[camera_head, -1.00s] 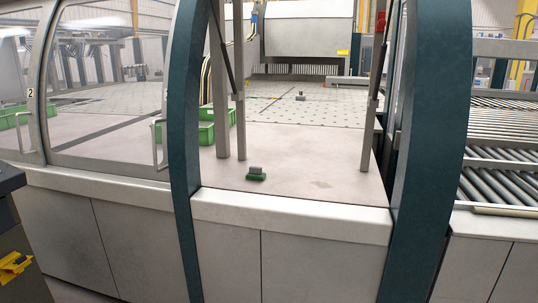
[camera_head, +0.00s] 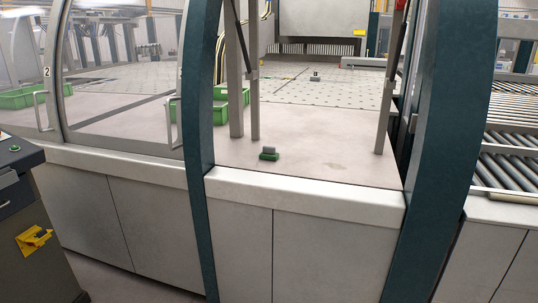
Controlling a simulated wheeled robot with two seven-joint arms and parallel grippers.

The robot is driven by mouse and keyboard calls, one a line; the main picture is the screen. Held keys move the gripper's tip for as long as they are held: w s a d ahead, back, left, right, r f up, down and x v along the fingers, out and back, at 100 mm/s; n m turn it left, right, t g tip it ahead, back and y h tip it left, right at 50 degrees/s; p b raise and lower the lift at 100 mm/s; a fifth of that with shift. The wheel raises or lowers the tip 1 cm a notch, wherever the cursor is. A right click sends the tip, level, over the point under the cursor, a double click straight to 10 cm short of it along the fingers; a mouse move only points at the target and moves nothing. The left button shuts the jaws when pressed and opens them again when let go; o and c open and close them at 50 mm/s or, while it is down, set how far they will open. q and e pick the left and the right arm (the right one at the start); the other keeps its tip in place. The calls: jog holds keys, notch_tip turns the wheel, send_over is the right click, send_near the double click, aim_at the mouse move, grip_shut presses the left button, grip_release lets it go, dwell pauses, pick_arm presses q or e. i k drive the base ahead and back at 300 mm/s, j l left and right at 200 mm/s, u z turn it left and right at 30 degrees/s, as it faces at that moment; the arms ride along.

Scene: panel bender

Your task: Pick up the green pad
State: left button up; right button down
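The green pad (camera_head: 269,156) lies on the pale machine table (camera_head: 320,160), near its front edge, in the opening between two dark teal posts. A small grey block sits on top of the pad. Neither of my grippers shows in the head view, so nothing of mine is near the pad in the picture.
Dark teal posts stand left (camera_head: 200,140) and right (camera_head: 440,160) of the opening, with thin grey uprights inside. Green bins (camera_head: 238,97) stand behind the left post. A roller conveyor (camera_head: 510,130) is at right. A dark cabinet (camera_head: 45,230) with a yellow item stands front left.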

aim_at(268, 152)
jog(key=i+l+u, duration=0.15)
jog(key=i+l, duration=0.4)
jog(key=i, duration=0.3)
jog(key=i+l+u, duration=0.15)
jog(key=i+l, duration=0.5)
jog(key=i, duration=0.15)
